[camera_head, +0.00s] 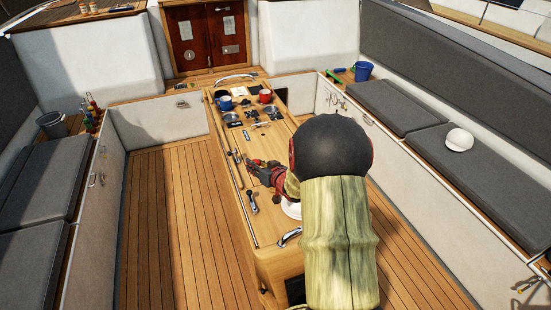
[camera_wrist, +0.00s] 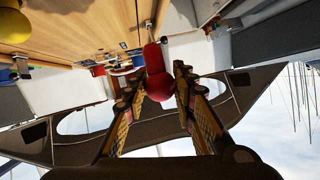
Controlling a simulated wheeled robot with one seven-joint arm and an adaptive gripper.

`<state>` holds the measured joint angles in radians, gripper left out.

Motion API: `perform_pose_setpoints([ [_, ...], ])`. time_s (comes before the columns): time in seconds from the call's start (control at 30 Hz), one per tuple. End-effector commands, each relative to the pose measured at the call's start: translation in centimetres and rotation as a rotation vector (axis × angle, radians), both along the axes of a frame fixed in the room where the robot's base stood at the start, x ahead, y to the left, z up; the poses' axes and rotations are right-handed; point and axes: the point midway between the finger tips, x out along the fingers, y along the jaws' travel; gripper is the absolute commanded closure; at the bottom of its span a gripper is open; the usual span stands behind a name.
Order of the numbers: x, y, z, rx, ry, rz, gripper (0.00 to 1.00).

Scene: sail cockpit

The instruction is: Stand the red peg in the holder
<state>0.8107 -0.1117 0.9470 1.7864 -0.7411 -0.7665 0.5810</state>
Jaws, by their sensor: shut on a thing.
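My gripper (camera_head: 256,168) is over the middle of the wooden cockpit table. In the wrist view, my gripper (camera_wrist: 156,84) is shut on the red peg (camera_wrist: 155,58), a rounded red piece with a ball-like end between the fingers. Its far end points towards the wooden tabletop; whether it touches the surface I cannot tell. In the head view the peg is too small and partly hidden by my gripper. I cannot clearly make out the holder in either view.
The table (camera_head: 238,186) carries a blue mug (camera_head: 224,102), a red mug (camera_head: 265,96), several small metal parts, a winch handle (camera_head: 251,201) and a white plate (camera_head: 291,209) partly behind my arm. Cushioned benches flank it. A grey bucket (camera_head: 51,124) stands left, a blue bucket (camera_head: 363,71) right.

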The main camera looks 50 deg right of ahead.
Motion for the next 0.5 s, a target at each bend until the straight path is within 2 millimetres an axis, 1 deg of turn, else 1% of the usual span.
perform_pose_setpoints([
  [0.03, -1.2, -2.0, 0.6, -0.002, 0.001, -0.024, 0.95],
  [0.1, -2.4, -4.0, 0.1, -0.002, 0.005, -0.049, 0.95],
  [0.2, -3.6, -5.7, -1.3, -0.001, 0.008, -0.067, 0.95],
  [0.33, -4.0, -6.4, -1.8, -0.001, 0.008, -0.075, 0.95],
  [0.5, -4.1, -6.5, -2.1, -0.001, 0.007, -0.075, 0.95],
])
